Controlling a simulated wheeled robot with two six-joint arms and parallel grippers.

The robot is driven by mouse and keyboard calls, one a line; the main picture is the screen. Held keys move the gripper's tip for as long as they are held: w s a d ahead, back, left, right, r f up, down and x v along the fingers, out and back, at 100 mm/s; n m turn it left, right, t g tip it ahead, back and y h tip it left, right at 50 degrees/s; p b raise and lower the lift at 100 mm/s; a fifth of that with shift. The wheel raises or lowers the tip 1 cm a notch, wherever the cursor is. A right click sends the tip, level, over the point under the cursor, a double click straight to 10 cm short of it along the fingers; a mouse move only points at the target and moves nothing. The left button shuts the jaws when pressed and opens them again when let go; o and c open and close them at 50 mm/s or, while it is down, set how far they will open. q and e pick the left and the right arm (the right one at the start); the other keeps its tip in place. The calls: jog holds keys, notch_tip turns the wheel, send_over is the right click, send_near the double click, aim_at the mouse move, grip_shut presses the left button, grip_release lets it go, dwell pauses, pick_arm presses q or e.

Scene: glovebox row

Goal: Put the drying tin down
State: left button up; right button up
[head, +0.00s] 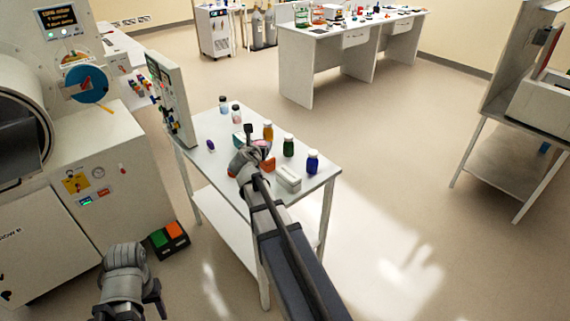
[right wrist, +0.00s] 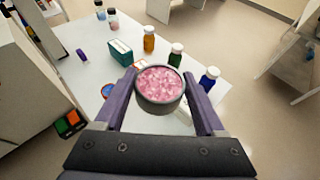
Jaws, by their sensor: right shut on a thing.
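The drying tin (right wrist: 160,101) is a round grey tin filled with pink granules. In the right wrist view it sits upright between the two purple fingers of my right gripper (right wrist: 165,95), which is shut on it. In the head view my right gripper (head: 255,154) is over the white table (head: 209,165) and mostly hides the tin. I cannot tell whether the tin touches the tabletop. My left gripper (head: 130,306) is low at the bottom left, off the table, with its fingers apart and empty.
Amber (head: 268,133), green (head: 289,147) and blue (head: 312,163) bottles stand along the table's right side. A teal box (right wrist: 120,51) is beyond the tin. A pale box (head: 288,179) lies near the right edge. A panel (head: 171,100) stands at the left edge. Bare tabletop shows at left.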

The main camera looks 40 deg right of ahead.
jog(key=shift+s+d+f, duration=0.2)
jog(key=shift+f+b, duration=0.35)
jog(key=shift+b, duration=0.2)
notch_tip(320, 180, down, 24)
jog(key=b, duration=2.4)
jog(key=shift+r, duration=0.1)
jog(key=o, duration=1.4)
